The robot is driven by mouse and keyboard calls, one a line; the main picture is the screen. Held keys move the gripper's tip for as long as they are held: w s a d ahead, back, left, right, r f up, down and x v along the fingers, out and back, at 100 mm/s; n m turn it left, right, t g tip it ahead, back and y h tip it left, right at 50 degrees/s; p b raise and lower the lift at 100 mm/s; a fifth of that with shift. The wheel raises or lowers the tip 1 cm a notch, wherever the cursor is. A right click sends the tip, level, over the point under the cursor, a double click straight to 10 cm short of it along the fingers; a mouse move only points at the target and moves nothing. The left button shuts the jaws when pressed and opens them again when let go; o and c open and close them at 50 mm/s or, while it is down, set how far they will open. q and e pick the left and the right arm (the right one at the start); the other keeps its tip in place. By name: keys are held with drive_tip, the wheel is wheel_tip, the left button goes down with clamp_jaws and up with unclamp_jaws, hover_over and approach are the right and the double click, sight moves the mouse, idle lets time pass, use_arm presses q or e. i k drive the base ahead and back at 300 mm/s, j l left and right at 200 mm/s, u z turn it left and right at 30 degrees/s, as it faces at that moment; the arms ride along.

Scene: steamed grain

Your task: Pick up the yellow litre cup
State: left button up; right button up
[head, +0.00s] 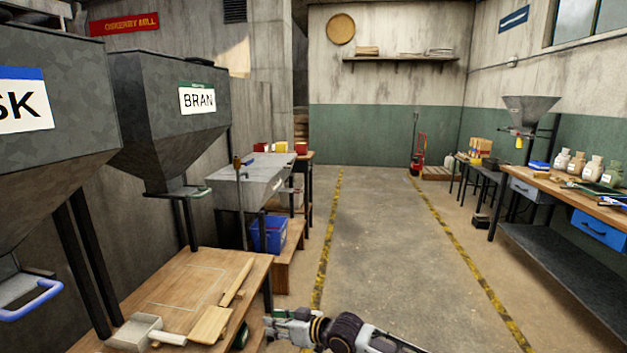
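I cannot make out a yellow litre cup for certain. A small yellow item (281,147) stands between red ones on the far bench at centre left, too small to name. Another small yellow thing (519,143) hangs below the grey hopper at the right, also too small to tell. My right gripper (270,326) is at the bottom centre, pointing left, beside the right edge of the near wooden table and far from both yellow things. Its fingers are too small and dark to tell open from shut. My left gripper is out of view.
The wooden table (190,270) at lower left holds a grey scoop (135,332) and a wooden paddle (212,323). A long bench (560,185) is at right. The marked floor lane (385,250) is clear.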

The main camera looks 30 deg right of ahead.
sight(281, 147)
drive_tip(key=z, duration=0.9)
drive_tip(key=u, duration=1.45)
drive_tip(key=z, duration=1.45)
